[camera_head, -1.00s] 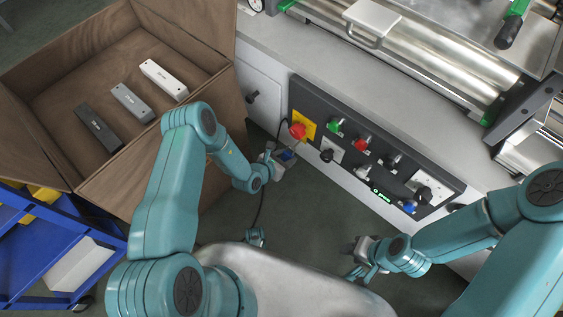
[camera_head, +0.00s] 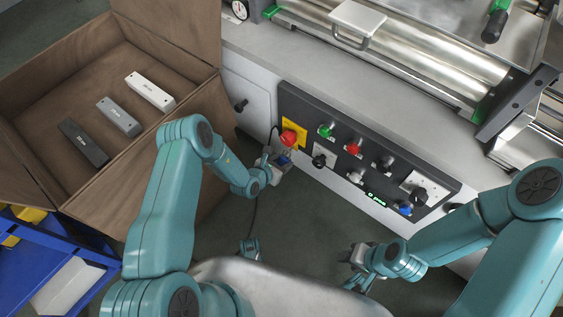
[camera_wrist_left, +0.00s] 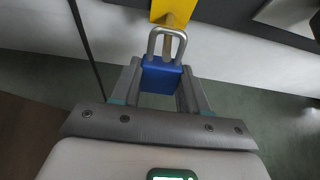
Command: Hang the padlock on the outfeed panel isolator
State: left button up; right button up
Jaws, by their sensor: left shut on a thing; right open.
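A blue padlock (camera_wrist_left: 161,75) with a silver shackle is held between the fingers of my left gripper (camera_wrist_left: 160,88), shackle pointing away from the wrist. In the head view my left gripper (camera_head: 281,163) is close below the red isolator knob (camera_head: 288,138) on its yellow plate (camera_head: 295,130), and the padlock (camera_head: 284,159) shows small there. In the left wrist view the shackle top overlaps a yellow part (camera_wrist_left: 172,14); I cannot tell whether it touches or passes through. My right gripper (camera_head: 356,270) is open and empty, low and apart from the panel.
The dark panel (camera_head: 385,160) carries several other knobs, including green (camera_head: 326,130), red (camera_head: 354,147) and blue (camera_head: 404,208). A brown open box (camera_head: 190,120) with several bars stands at left. A blue cart (camera_head: 50,255) is below it.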

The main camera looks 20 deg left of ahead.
pick_arm(q)
jog(key=o, duration=1.1)
jog(key=shift+o, duration=0.2)
jog(key=shift+s, duration=0.1)
